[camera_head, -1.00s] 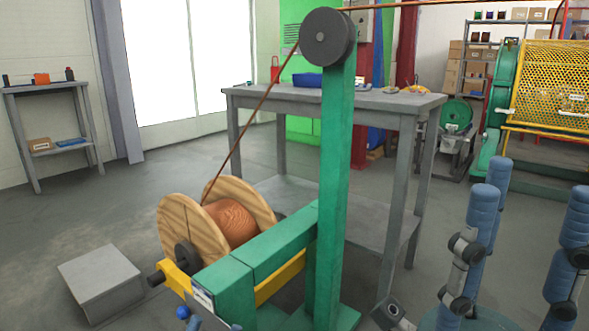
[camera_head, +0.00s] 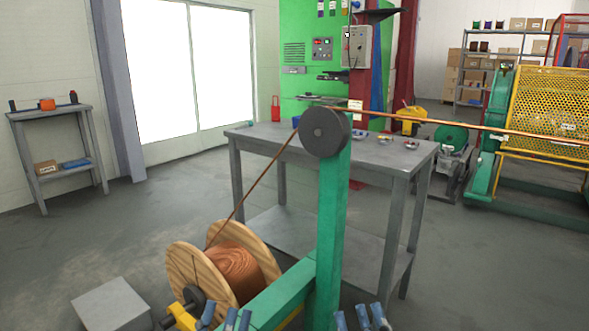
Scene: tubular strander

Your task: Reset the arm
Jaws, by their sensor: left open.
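My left gripper (camera_head: 222,316) shows only its blue fingertips at the bottom edge, in front of the green frame of the wire stand. The tips stand apart and nothing shows between them; it is open. My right gripper (camera_head: 361,317) shows its blue fingertips at the bottom edge, just right of the green post (camera_head: 330,230). Its tips are also spread, with nothing between them. The palms and most of both arms are below the picture.
A wooden spool (camera_head: 203,280) of copper wire sits left of the post. The wire runs over a dark pulley (camera_head: 325,131) to the yellow mesh machine (camera_head: 549,112). A grey table (camera_head: 290,150) stands behind. A grey block (camera_head: 110,306) lies at the lower left.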

